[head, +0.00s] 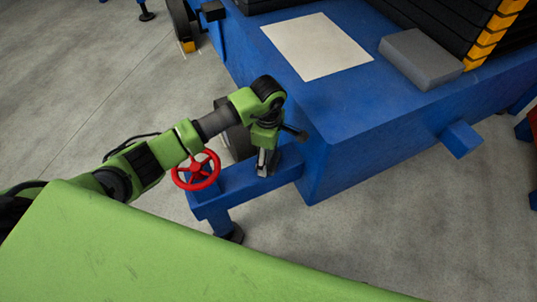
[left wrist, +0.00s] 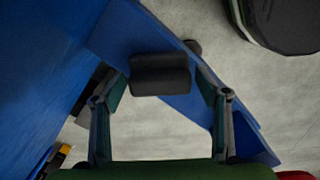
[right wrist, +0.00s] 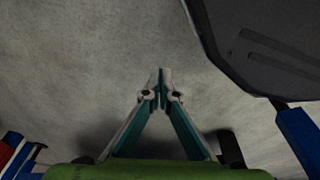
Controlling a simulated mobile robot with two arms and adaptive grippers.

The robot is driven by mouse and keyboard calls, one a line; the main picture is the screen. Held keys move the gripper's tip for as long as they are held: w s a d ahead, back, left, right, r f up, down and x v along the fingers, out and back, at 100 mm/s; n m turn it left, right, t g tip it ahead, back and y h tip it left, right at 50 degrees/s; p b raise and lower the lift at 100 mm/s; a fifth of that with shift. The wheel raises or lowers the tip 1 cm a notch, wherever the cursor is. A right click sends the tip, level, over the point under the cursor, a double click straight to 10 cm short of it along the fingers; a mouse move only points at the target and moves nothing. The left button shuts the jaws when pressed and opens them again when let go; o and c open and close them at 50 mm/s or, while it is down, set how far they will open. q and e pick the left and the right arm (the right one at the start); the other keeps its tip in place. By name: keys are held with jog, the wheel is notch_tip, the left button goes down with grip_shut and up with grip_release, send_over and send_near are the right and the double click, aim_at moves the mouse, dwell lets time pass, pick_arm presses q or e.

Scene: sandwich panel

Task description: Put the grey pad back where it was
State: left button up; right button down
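A dark grey pad (left wrist: 160,74) with rounded edges sits between the fingertips of my left gripper in the left wrist view. The fingers are set wide and their tips meet its two ends. In the head view my left gripper (head: 266,162) points down over the blue beam (head: 240,182), close to the blue table's corner. Whether the pad touches the beam I cannot tell. A larger grey block (head: 422,57) lies on the blue table (head: 370,115). My right gripper (right wrist: 161,75) is shut and empty above the floor; it is not visible in the head view.
A white sheet (head: 317,45) lies flat on the table, left of the grey block. A red handwheel (head: 196,170) is beside the beam, just left of my left gripper. Dark stacked panels with yellow edges (head: 487,38) stand at the back right.

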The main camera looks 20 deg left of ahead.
pick_arm(q)
jog(key=shift+r, duration=0.1)
pick_arm(e)
jog(key=shift+r, duration=0.1)
pick_arm(q)
notch_tip(320, 180, up, 12)
jog(key=p, duration=0.1)
pick_arm(e)
jog(key=s+f, duration=0.3)
jog(key=shift+d+f, duration=0.25)
dwell(0.4)
